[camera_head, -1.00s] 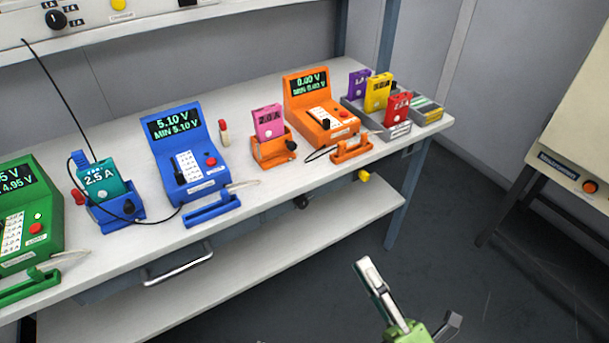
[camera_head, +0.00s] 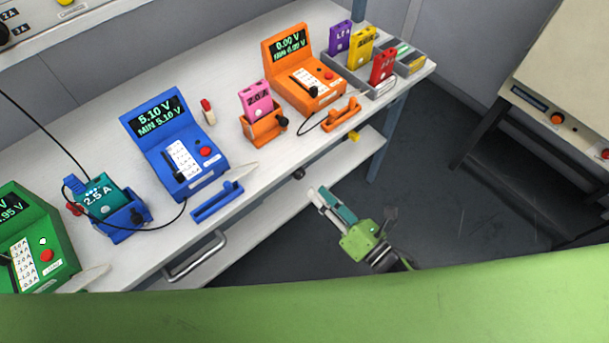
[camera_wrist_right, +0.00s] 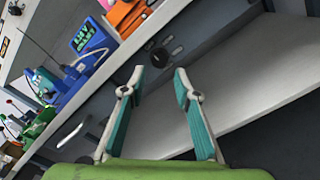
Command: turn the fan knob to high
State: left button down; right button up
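A dark round knob (camera_wrist_right: 160,57) sits on the grey front panel under the bench top in the right wrist view, with small marks around it that I cannot read. It also shows small and dark under the bench edge in the head view (camera_head: 298,174). I cannot read a fan label or the knob's setting. My right gripper (camera_wrist_right: 159,75) is open and empty, its two teal-padded fingers apart with the knob beyond and between the tips. In the head view my right gripper (camera_head: 326,196) is in front of the bench, apart from the knob. My left gripper is out of view.
The white bench top (camera_head: 225,135) carries a blue meter (camera_head: 172,145), an orange meter (camera_head: 300,72) and coloured cells. A metal handle (camera_head: 196,256) juts from the bench front. A lower shelf (camera_head: 255,222) lies below.

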aim_at(301, 176)
jog(key=x, duration=0.6)
jog(key=shift+w+a+p, duration=0.1)
jog(key=shift+p, duration=0.2)
jog(key=shift+c, duration=0.5)
grip_shut()
